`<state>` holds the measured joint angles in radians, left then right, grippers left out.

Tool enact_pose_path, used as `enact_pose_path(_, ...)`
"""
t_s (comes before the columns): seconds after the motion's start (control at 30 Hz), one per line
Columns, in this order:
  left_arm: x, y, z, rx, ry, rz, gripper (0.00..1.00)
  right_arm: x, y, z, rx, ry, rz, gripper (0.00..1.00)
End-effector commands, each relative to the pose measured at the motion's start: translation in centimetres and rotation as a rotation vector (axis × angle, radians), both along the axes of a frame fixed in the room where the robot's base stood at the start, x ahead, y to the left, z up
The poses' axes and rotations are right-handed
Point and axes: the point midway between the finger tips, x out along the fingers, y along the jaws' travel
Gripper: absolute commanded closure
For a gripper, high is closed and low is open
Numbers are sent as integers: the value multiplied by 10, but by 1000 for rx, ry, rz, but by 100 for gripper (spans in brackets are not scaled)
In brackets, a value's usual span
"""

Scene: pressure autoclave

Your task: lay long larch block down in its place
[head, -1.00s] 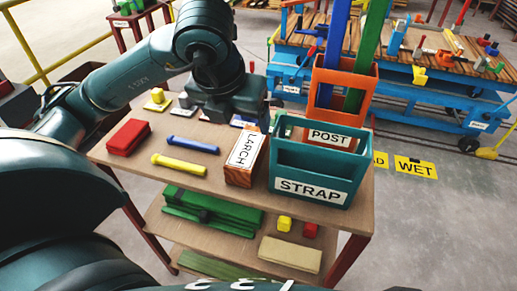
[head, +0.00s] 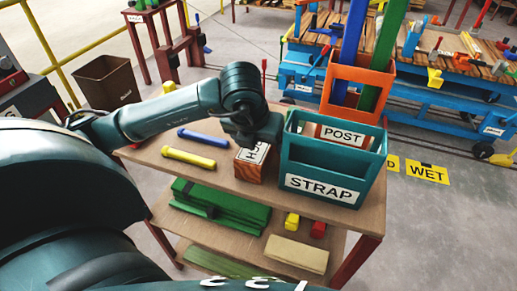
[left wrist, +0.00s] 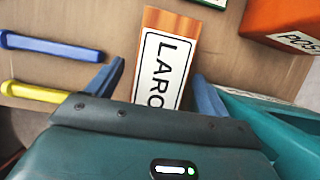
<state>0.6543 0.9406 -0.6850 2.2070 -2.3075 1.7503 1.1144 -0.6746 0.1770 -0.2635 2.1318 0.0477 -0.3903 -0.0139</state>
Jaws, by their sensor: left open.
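The larch block (head: 250,172) is orange-brown wood with a white LARCH label. It lies label up on the table top, just left of the teal STRAP bin (head: 320,188). In the left wrist view the block (left wrist: 172,22) runs between my left gripper's blue fingers. My left gripper (left wrist: 157,82) is open, one finger on each side of it; I cannot tell whether either touches. In the head view the gripper (head: 250,140) is over the block and hides part of its label. My right gripper is not in view.
An orange POST bin (head: 352,95) holding blue and green posts stands behind the STRAP bin. A blue bar (head: 199,138) and a yellow bar (head: 188,158) lie left of the block. The lower shelf holds green pieces (head: 215,205) and a beige slab (head: 296,254).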

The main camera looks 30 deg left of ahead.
Motion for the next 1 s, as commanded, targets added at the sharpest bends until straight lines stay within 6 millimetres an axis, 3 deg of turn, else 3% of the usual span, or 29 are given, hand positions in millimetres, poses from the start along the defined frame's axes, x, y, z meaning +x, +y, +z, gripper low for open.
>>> enact_pose_path(0.3, 2, 0, -5, 1, -2, -1, 21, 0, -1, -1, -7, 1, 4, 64)
enact_pose_path(1.0, 2, 0, -4, 0, -3, 0, 78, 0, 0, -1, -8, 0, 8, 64)
